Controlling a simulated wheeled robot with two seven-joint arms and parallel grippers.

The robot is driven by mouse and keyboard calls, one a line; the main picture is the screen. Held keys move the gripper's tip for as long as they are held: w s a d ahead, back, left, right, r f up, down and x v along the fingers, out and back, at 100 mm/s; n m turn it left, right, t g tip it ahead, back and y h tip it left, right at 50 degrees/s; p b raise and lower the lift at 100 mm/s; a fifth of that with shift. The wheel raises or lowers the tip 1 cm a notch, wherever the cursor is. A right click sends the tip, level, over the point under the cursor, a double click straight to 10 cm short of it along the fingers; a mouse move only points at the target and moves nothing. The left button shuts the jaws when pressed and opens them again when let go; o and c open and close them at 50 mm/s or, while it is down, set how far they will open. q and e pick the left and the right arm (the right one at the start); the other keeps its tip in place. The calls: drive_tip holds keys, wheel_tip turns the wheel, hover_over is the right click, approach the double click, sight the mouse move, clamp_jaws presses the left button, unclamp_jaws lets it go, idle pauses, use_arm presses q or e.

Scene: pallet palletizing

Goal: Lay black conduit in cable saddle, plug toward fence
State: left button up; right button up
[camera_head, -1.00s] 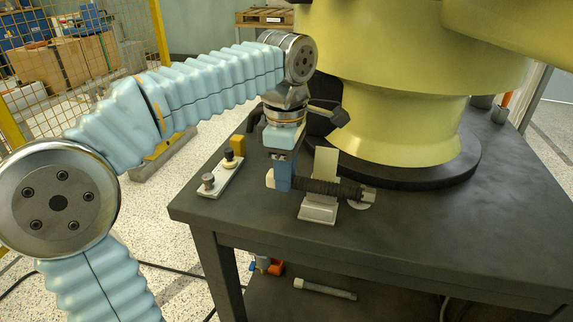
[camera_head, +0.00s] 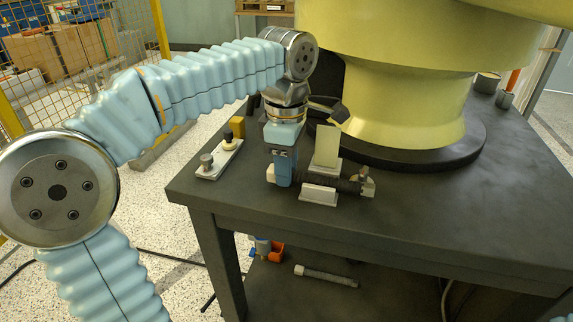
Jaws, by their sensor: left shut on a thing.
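The black ribbed conduit (camera_head: 347,186) lies roughly level across the cream cable saddle (camera_head: 327,148). It runs between the saddle's tall back plate and its low front lip, which hides part of it. A metallic fitting is at its right end, and a pale end piece (camera_head: 270,174) shows at its left end, on the side of the yellow mesh fence (camera_head: 95,85). My left gripper (camera_head: 284,178) points down and is shut on the conduit near its left end, left of the saddle. Whether the conduit touches the saddle's bottom is hidden. My right gripper is out of view.
The dark table (camera_head: 430,225) is clear at the front and right. A large yellow robot base (camera_head: 405,120) stands close behind the saddle. A grey tube (camera_head: 326,276) lies below.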

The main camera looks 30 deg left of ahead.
use_arm(q)
drive_tip(key=shift+f, duration=0.25)
drive_tip(key=o, duration=1.1)
wheel_tip(320, 180, up, 14)
drive_tip(key=p, duration=0.3)
drive_tip(key=shift+f+p, duration=0.1)
drive_tip(key=shift+p, duration=0.25)
drive_tip(key=shift+s, duration=0.1)
